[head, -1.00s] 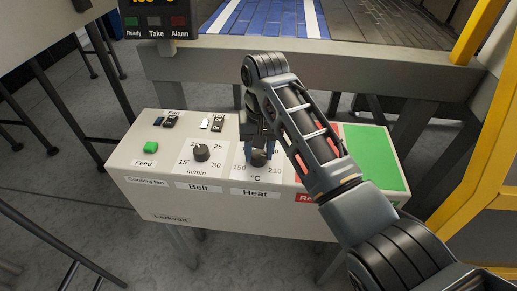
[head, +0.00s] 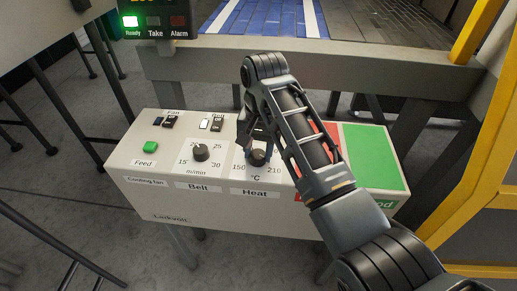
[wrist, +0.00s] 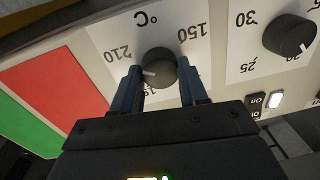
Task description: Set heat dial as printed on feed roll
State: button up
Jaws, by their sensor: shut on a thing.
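The heat dial (head: 258,158) is a dark round knob on a white scale plate on the sloped panel, labelled Heat, with 150 and 210 at its ends. In the wrist view the heat dial (wrist: 158,66) appears upside down, its white mark pointing lower left in the picture, roughly toward the 210 side. The other scale numbers are partly hidden by my fingers. My gripper (wrist: 160,82) is shut on the heat dial, one finger on each side. In the head view my gripper (head: 257,148) is partly covered by my arm. No feed roll print is readable.
The belt dial (head: 201,152) is just left of the heat dial. A green feed button (head: 150,148) and fan and other switches (head: 210,124) are close by. Red and green pads (head: 372,155) lie right. A lit green Ready lamp (head: 131,21) is above.

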aim_at(260, 153)
jog(key=o, duration=1)
jog(key=shift+o, duration=0.2)
notch_tip(260, 153, up, 6)
jog(key=shift+d+f+b, duration=0.1)
jog(key=shift+d+b, duration=0.05)
jog(key=shift+b, duration=0.25)
jog(key=shift+r+p, duration=0.4)
jog(key=shift+r, duration=0.6)
